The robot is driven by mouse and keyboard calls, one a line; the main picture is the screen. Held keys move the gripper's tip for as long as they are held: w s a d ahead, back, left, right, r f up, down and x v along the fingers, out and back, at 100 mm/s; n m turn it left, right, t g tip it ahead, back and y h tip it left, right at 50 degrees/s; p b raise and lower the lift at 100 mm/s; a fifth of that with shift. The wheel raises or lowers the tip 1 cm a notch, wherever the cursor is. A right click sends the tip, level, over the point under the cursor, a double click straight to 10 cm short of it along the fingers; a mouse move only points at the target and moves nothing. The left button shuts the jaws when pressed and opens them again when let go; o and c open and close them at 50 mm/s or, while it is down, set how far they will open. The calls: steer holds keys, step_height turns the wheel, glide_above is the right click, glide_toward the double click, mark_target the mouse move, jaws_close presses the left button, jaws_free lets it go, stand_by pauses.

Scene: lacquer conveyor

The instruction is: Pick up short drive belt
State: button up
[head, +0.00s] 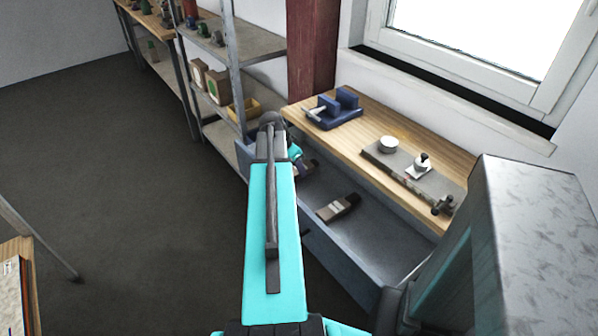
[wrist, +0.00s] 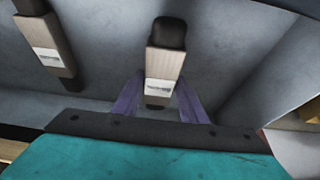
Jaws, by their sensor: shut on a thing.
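My gripper (wrist: 158,90) is shut on a belt pack in the wrist view, which I take as the short drive belt (wrist: 161,66). It has a beige sleeve, black ends and a white label too small to read. One purple finger is on each side of it. In the head view my arm hides most of the gripper, and the pack shows partly beside the arm's end (head: 306,168). A similar belt pack (wrist: 45,45) lies apart to the left in the wrist view; in the head view it lies in the grey bin (head: 338,207). I cannot tell whether the held pack touches the bin floor.
On the bench are a blue vise (head: 335,108) and a grey plate (head: 405,173) with small parts. Metal shelves (head: 250,45) stand behind at the left. The floor at left is clear.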

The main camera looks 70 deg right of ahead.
steer(key=shift+r, duration=3.1)
